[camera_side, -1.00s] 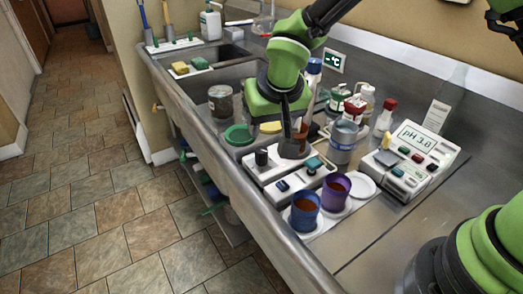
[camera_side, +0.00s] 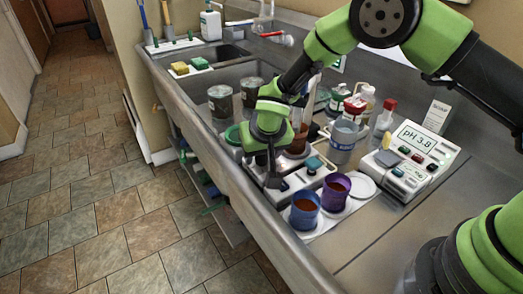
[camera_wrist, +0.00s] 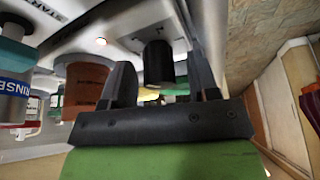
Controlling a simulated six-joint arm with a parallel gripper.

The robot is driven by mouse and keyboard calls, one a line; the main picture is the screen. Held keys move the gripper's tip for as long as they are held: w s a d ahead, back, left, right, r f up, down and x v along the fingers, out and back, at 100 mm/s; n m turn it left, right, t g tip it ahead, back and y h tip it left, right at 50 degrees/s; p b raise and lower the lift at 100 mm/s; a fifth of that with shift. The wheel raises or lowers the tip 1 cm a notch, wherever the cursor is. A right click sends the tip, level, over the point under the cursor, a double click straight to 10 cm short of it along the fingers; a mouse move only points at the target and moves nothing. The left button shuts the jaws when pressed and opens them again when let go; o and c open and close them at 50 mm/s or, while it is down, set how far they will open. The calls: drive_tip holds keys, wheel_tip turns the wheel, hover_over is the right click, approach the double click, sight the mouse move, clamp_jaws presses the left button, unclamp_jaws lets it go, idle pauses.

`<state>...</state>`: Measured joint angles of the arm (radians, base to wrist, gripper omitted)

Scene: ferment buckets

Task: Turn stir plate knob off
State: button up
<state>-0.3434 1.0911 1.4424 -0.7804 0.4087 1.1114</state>
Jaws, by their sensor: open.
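The black cylindrical knob (camera_wrist: 158,65) stands on the white panel of the stir plate (camera_wrist: 130,22) in the wrist view. The knob shows between the two dark fingers of my gripper (camera_wrist: 163,85), with a gap on each side. My gripper is open and empty. In the side view my gripper (camera_side: 273,181) points down over the front part of the white stir plate (camera_side: 256,169). It hides the knob there. A red light glows on the white panel in the wrist view. I cannot tell the knob's setting.
A brown-red beaker (camera_side: 298,140) stands close behind my gripper; it also shows in the wrist view (camera_wrist: 84,90). Blue (camera_side: 304,212) and purple (camera_side: 335,193) cups stand to the right. A pH meter (camera_side: 408,160) and bottles are farther back. The sink edge is near.

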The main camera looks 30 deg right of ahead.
drive_tip(key=c, duration=0.9)
drive_tip(key=n+y, duration=0.2)
drive_tip(key=n, duration=0.4)
drive_tip(key=shift+n+g+y, duration=0.2)
drive_tip(key=shift+n+y, duration=0.4)
drive_tip(key=shift+n, duration=0.85)
drive_tip(key=shift+n+g+y, duration=0.2)
drive_tip(key=shift+n+y, duration=0.4)
drive_tip(key=shift+n, duration=0.85)
